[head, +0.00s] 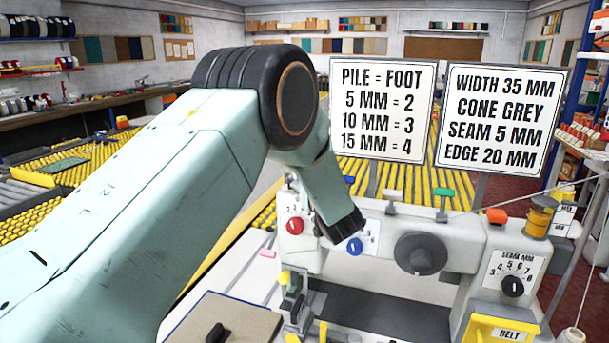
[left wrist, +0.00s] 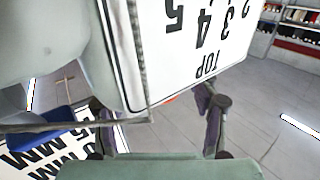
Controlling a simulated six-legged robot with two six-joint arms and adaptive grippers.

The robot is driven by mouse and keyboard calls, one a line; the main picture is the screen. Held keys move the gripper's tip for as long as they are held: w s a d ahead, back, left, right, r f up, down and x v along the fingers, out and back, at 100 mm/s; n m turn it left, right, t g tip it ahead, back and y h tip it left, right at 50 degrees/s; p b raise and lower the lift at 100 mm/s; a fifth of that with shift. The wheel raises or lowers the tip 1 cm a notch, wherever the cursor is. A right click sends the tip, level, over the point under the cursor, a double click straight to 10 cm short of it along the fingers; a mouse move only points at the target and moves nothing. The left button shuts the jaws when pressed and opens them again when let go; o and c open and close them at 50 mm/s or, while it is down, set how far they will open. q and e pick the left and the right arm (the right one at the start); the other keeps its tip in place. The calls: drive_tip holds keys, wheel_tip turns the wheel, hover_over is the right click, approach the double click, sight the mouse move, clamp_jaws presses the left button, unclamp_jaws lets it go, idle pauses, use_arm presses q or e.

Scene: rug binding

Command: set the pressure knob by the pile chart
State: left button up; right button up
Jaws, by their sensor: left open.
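The pile chart (head: 382,110) stands behind the sewing machine (head: 455,240) and reads 5 MM = 2, 10 MM = 3, 15 MM = 4. My left gripper (head: 345,228) is at the machine's front, just above a blue knob (head: 355,246), and covers part of the small panel there. In the left wrist view its fingers are open, with a white plate (left wrist: 200,50) marked 2 to 5 and TOP, upside down, close in front. A blue part (left wrist: 50,117) shows at the left. I see no label naming the pressure knob. My right gripper is out of view.
A red knob (head: 295,226), a large black handwheel (head: 420,253) and a SEAM MM dial (head: 512,286) are on the machine. A second chart (head: 497,120) stands to the right. Coloured levers and a thread cone (head: 539,215) rise from the top.

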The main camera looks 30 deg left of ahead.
use_arm(q)
drive_tip(key=v, duration=1.1)
drive_tip(key=shift+s+d, duration=0.25)
drive_tip(key=shift+s, duration=0.05)
drive_tip(key=shift+d, duration=0.1)
